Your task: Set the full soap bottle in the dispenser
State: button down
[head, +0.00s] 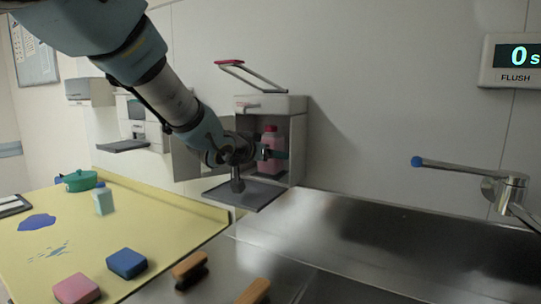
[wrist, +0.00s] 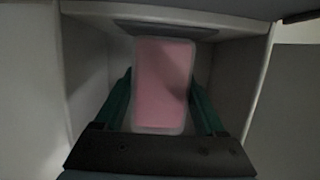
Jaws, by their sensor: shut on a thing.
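A soap bottle with pink contents (head: 269,142) is inside the open dispenser (head: 298,135) on the wall. My gripper (head: 268,153) reaches into the dispenser from the front and is shut on this bottle. In the wrist view the pink bottle (wrist: 163,85) is between the two green fingers (wrist: 160,100), with the dispenser's side walls on both sides. Whether the bottle's base touches the dispenser floor is hidden. A second, smaller bottle with pale blue contents (head: 104,200) stands on the yellow counter.
A drip tray (head: 262,195) juts out below the dispenser, and a red-tipped lever (head: 250,77) rises above it. A tap (head: 505,188) is at the right. Brushes (head: 190,268) lie in front.

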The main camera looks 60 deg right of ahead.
jog(key=shift+f, duration=0.15)
dwell(0.4)
jog(key=shift+c, duration=1.5)
grip_release()
jog(key=o, duration=0.3)
jog(key=shift+f, duration=0.1)
jog(key=shift+a, duration=0.1)
jog(key=b+v, duration=0.2)
jog(key=v, duration=0.8)
jog(key=shift+a+b, duration=0.25)
jog(key=shift+b, duration=0.15)
jog(key=shift+r, duration=0.25)
jog(key=shift+a, duration=0.15)
